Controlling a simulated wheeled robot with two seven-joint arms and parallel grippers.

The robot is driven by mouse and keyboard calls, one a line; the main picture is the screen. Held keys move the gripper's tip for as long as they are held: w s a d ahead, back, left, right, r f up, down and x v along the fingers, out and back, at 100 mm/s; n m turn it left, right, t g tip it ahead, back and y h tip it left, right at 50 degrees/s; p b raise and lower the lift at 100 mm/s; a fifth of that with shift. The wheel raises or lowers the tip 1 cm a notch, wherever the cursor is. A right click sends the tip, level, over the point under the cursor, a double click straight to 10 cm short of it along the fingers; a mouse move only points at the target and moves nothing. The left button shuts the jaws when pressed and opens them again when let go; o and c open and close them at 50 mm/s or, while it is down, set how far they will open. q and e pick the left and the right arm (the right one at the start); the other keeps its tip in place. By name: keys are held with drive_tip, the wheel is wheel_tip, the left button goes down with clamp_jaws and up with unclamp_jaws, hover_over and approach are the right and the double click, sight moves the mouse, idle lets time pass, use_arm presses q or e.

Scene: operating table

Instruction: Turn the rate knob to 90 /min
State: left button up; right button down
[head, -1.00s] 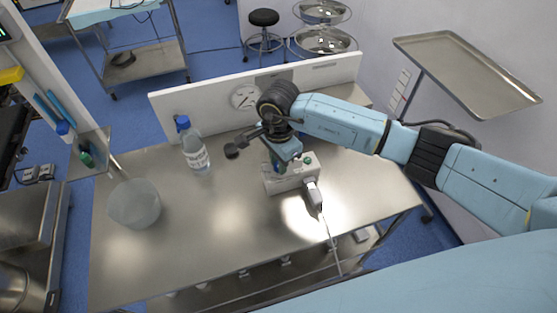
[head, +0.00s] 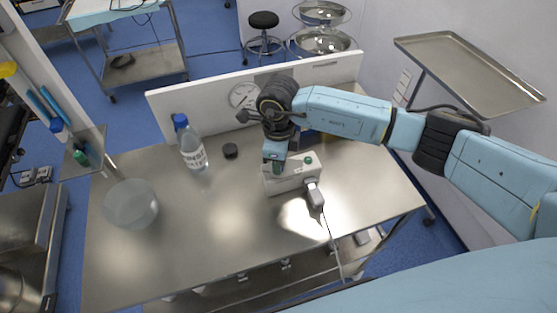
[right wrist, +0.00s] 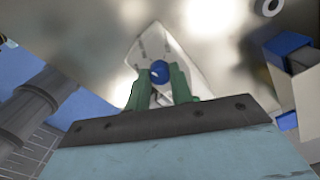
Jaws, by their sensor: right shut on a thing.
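The white box-shaped device (head: 290,183) stands on the steel table. A green button shows on its top, and a grey block with a cable is at its front right. My right gripper (head: 277,168) reaches down onto the left part of the device. In the right wrist view its green fingers (right wrist: 160,88) are on either side of the blue rate knob (right wrist: 160,72) and shut on it. The knob is hidden behind my gripper in the head view. No scale or pointer reading can be made out. My left gripper is not in view.
A capped water bottle (head: 192,147), a small black round piece (head: 230,151) and a translucent bowl (head: 131,205) stand left of the device. A white panel with a dial (head: 243,96) lines the table's back. The table's front middle (head: 225,230) is clear.

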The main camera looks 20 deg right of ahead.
drive_tip(key=shift+m, duration=0.6)
drive_tip(key=c, duration=1.2)
unclamp_jaws()
drive_tip(key=shift+r, duration=0.15)
wheel_tip(320, 180, up, 13)
drive_tip(key=shift+b, duration=0.45)
